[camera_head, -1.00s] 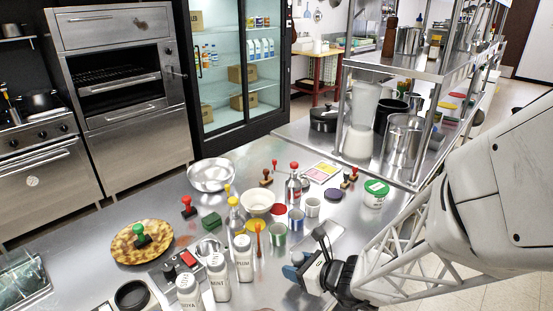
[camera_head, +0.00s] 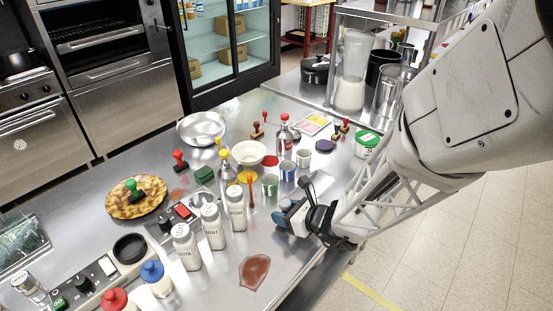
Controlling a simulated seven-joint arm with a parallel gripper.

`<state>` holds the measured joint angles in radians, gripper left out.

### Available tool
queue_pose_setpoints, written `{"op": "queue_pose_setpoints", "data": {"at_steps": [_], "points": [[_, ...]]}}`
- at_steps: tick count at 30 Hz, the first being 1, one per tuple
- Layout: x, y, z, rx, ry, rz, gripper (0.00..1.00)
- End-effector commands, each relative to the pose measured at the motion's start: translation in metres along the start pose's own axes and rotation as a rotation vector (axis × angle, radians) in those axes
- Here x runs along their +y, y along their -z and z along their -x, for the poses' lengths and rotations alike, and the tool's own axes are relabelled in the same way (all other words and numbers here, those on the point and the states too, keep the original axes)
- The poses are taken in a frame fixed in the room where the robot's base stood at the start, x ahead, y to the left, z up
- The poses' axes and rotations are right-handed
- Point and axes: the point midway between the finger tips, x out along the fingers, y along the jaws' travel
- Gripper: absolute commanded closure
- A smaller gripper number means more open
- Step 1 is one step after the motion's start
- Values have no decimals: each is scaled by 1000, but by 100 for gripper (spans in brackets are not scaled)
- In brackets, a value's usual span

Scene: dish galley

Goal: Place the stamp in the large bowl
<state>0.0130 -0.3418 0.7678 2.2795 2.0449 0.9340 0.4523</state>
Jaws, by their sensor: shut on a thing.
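The large bowl is probably the wide silver metal bowl (camera_head: 201,128) at the back left of the counter; it looks empty. Several stamps stand about: a red-handled one (camera_head: 180,160) left of centre, a green-handled one (camera_head: 134,187) on a round wooden board, a small red-handled one (camera_head: 257,131) right of the bowl, and dark-based ones (camera_head: 341,129) farther right. My gripper (camera_head: 283,223) has blue fingertips and is low at the counter's front edge, right of the PLUM shaker. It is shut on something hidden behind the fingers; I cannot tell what.
A smaller cream bowl (camera_head: 248,154), metal cups and a yellow-topped bottle (camera_head: 226,170) crowd the middle. Labelled shakers (camera_head: 237,210) stand left of my gripper. A reddish-brown spill (camera_head: 254,271) lies on the front counter. A steel shelf unit stands at the back right.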

Motion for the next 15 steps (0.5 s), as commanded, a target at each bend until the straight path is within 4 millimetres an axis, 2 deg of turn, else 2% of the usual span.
{"op": "queue_pose_setpoints", "data": {"at_steps": [3, 15], "points": [[0, 7, -3, -1, 1, -1, 76], [0, 9, -4, -1, 0, 0, 76]]}}
